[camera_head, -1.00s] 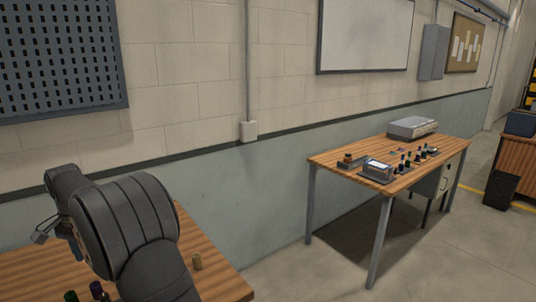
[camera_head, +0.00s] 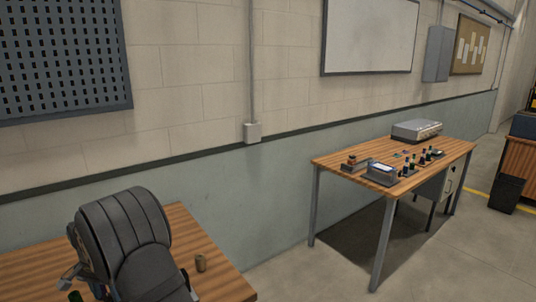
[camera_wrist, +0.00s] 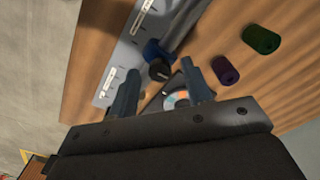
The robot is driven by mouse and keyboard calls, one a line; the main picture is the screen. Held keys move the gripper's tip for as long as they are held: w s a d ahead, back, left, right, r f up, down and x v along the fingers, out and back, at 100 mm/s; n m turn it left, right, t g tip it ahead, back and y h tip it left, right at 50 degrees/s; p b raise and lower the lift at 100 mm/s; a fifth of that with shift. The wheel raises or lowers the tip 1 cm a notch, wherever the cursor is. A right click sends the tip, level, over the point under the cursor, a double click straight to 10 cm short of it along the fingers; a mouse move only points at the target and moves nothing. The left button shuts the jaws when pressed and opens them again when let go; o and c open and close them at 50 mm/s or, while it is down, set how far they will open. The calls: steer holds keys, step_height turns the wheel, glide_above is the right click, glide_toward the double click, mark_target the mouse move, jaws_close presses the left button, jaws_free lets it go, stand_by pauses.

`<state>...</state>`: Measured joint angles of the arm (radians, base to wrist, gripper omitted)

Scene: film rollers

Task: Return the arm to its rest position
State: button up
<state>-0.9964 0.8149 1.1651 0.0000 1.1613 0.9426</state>
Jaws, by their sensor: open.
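My arm (camera_head: 125,240) is folded over the near wooden table in the head view, and its bulk hides most of my gripper there. In the wrist view my gripper (camera_wrist: 160,88) is open, its two dark fingers apart with nothing held between them. Beyond and between the fingers lie a blue roller with a black end (camera_wrist: 156,54) and a dark piece with a coloured disc (camera_wrist: 176,99). They appear below the fingers, not gripped. A purple roller (camera_wrist: 225,70) and a green roller (camera_wrist: 261,39) stand to the right on the wood.
A metal strip with white labels (camera_wrist: 125,52) runs beside the blue roller. A second table (camera_head: 338,163) with instruments stands further right, across open floor. A wall is behind.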

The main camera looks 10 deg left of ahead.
steer(key=shift+r, duration=0.1)
step_height(320, 180, up, 18)
step_height(320, 180, down, 18)
steer(key=shift+r, duration=0.2)
steer(key=shift+f, duration=0.35)
steer(key=n, duration=0.4)
steer(key=shift+r, duration=0.1)
steer(key=n, duration=0.8)
steer(key=shift+n, duration=2.5)
